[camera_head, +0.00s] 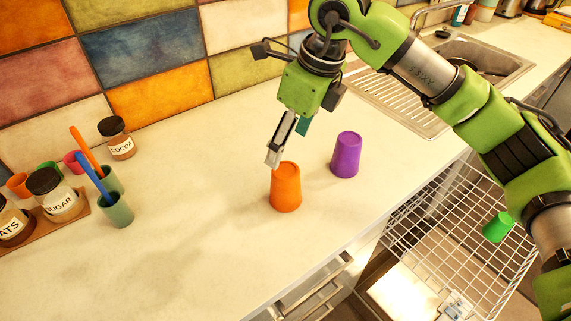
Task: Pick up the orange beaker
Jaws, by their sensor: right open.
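The orange beaker (286,188) stands upside down on the white counter, near the middle of the view. My right gripper (275,158) points down from above, with its fingertips at the beaker's upper left rim in the picture. It is open and holds nothing. I cannot tell whether a finger touches the beaker. One finger shows clearly; the other is mostly hidden behind it. My left gripper is not in view.
A purple beaker (346,155) stands upside down to the right. A green beaker (497,227) is in the open wire rack (430,235) below the counter. Jars, such as the cocoa jar (117,138), and cups stand at left. The counter's front left is clear.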

